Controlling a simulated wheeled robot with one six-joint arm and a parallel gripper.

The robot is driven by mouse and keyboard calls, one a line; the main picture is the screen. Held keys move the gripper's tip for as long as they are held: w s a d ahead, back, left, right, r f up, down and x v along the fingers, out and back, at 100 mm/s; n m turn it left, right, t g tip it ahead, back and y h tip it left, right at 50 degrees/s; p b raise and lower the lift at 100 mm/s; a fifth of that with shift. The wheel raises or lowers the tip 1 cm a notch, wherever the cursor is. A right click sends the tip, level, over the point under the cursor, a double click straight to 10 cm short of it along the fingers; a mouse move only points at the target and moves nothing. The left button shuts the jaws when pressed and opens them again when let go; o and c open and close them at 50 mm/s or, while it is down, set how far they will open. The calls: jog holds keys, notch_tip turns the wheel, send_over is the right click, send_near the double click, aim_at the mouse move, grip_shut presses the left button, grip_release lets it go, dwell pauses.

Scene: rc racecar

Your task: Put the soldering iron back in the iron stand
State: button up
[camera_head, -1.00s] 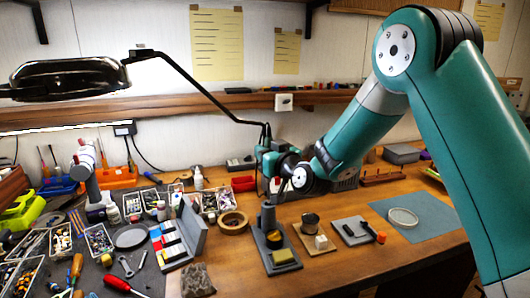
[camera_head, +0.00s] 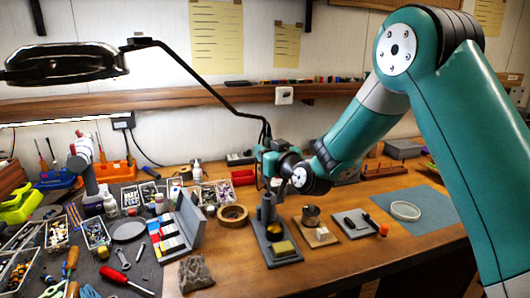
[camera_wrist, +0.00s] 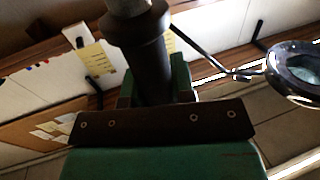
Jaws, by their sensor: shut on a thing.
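The iron stand (camera_head: 283,258) has a grey base with a yellow sponge (camera_head: 283,247) and an upright grey holder, and it stands near the middle of the bench. My gripper (camera_head: 270,188) is directly over the holder in the head view. In the wrist view the gripper (camera_wrist: 154,92) is shut on a dark, round, collared handle, which I take to be the soldering iron (camera_wrist: 148,60). The iron's tip is not visible. In the head view the iron cannot be told apart from the gripper and holder, so how far it is in the holder is unclear.
A tape roll (camera_head: 232,216) and a grey case with coloured blocks (camera_head: 189,222) are left of the stand. A small board with a tin (camera_head: 311,214) and a grey plate (camera_head: 351,224) are to its right. A lamp arm (camera_head: 205,82) hangs behind.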

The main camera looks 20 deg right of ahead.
jog(key=shift+f+b, duration=0.65)
jog(key=shift+f, duration=0.05)
jog(key=shift+f+b, duration=0.7)
jog(key=shift+b, duration=0.05)
jog(key=shift+f+b, duration=1.4)
jog(key=shift+b, duration=0.1)
jog(key=shift+f, duration=0.1)
jog(key=o, duration=1.3)
jog(key=shift+o, duration=0.2)
jog(key=shift+s, duration=0.1)
